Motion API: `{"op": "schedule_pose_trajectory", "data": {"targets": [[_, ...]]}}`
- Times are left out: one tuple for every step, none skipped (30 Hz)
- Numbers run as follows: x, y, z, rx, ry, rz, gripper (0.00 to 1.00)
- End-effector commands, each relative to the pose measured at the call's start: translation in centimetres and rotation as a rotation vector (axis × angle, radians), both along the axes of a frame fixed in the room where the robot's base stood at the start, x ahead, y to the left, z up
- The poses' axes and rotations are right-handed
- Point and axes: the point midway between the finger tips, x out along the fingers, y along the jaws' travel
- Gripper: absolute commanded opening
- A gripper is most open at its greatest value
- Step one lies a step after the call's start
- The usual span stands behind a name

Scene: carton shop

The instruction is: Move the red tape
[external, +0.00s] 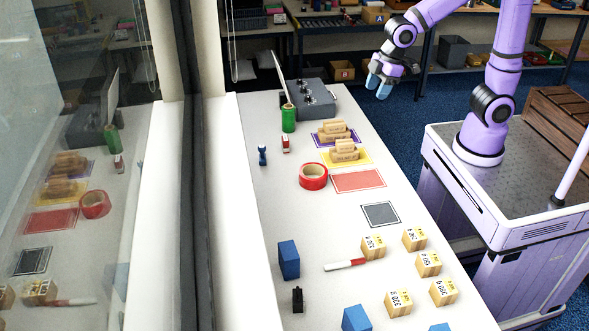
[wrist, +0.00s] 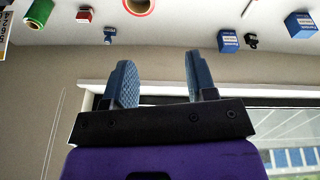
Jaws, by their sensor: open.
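The red tape (external: 313,176) is a roll lying flat on the white table, left of a red rectangle mat (external: 358,180). It also shows at the top edge of the wrist view (wrist: 139,5), partly cut off. My gripper (external: 380,84) is raised past the table's right edge, well away from the tape. In the wrist view its two blue fingers (wrist: 160,80) are spread apart with nothing between them.
A green roll (external: 288,118) and a grey box with knobs (external: 312,99) stand behind the tape. Stacked wooden blocks (external: 345,151) sit on a yellow mat. Several numbered blocks (external: 414,238) and blue boxes (external: 289,259) stand in front. A window wall borders the left.

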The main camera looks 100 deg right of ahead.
Motion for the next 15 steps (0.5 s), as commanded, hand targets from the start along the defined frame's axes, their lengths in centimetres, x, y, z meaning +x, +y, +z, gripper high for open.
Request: {"op": "schedule_pose_trajectory", "data": {"targets": [[1.0, -0.2, -1.0, -0.001, 0.014, 0.007, 0.52], [1.6, -0.3, -1.6, 0.0, 0.019, 0.012, 0.52], [2.3, -0.4, -2.3, -0.002, 0.026, 0.02, 0.52], [2.9, -0.5, -2.9, -0.002, 0.03, 0.026, 0.52], [3.4, -0.6, -3.5, -0.002, 0.036, 0.031, 0.52], [4.1, -0.7, -4.3, -0.002, 0.042, 0.038, 0.52], [4.6, -0.8, -4.9, -0.003, 0.047, 0.044, 0.52], [5.1, -0.9, -5.5, -0.003, 0.051, 0.051, 0.52], [5.8, -1.1, -6.4, -0.003, 0.058, 0.057, 0.52], [6.3, -1.2, -7.0, -0.002, 0.063, 0.062, 0.52], [6.8, -1.3, -7.7, -0.002, 0.068, 0.067, 0.52], [7.4, -1.5, -8.6, -0.002, 0.074, 0.075, 0.52], [7.9, -1.6, -9.3, -0.001, 0.079, 0.08, 0.52], [8.3, -1.7, -10.1, 0.0, 0.084, 0.085, 0.52], [8.9, -1.9, -11.1, -0.001, 0.089, 0.092, 0.52]]}}
